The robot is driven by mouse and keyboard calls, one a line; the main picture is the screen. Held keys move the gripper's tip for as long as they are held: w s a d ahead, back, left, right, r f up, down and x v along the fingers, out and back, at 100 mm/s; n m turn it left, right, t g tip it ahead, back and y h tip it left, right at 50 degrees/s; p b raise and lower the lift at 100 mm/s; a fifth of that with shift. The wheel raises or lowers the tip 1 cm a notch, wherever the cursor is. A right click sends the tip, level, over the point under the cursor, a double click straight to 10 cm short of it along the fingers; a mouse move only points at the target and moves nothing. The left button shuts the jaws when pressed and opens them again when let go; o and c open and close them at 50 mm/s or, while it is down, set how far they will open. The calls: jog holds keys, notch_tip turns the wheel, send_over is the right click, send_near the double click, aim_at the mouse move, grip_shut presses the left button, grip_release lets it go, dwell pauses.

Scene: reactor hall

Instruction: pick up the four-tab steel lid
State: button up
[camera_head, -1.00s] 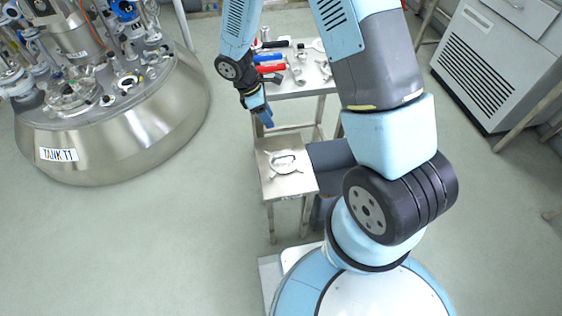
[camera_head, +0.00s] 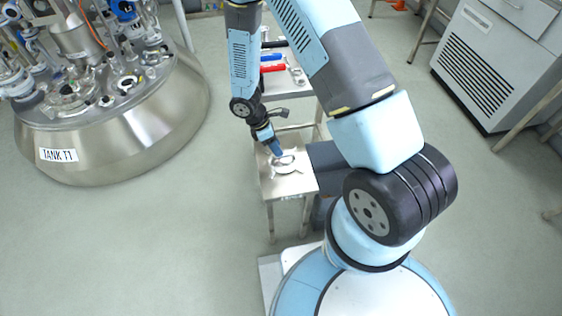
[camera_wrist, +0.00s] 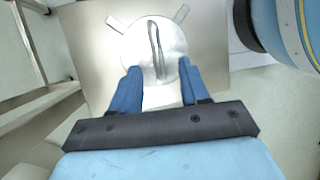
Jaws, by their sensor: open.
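The steel lid (camera_head: 286,168) lies on a small steel stand (camera_head: 296,187) in the head view, partly covered by my gripper. In the wrist view the lid (camera_wrist: 174,66) is a pale disc with a raised loop handle (camera_wrist: 155,48) across its middle. Two tabs point outward at its far side; its near edge is partly hidden by the fingers. My gripper (camera_head: 277,152) is over the lid's far part in the head view. In the wrist view its two blue fingers (camera_wrist: 158,78) are apart, with the lid seen between and beyond them. Contact cannot be told.
A table (camera_head: 292,88) with several tools stands behind the stand. The large steel tank (camera_head: 130,125) is at left, and a grey cabinet (camera_head: 492,60) at right. A dark box-like thing (camera_head: 328,160) stands just right of the stand. The floor in front of the tank is clear.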

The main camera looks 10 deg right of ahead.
aim_at(284, 159)
jog(key=shift+x, duration=2.6)
jog(key=shift+w+d, duration=0.1)
jog(key=shift+w, duration=0.1)
grip_shut()
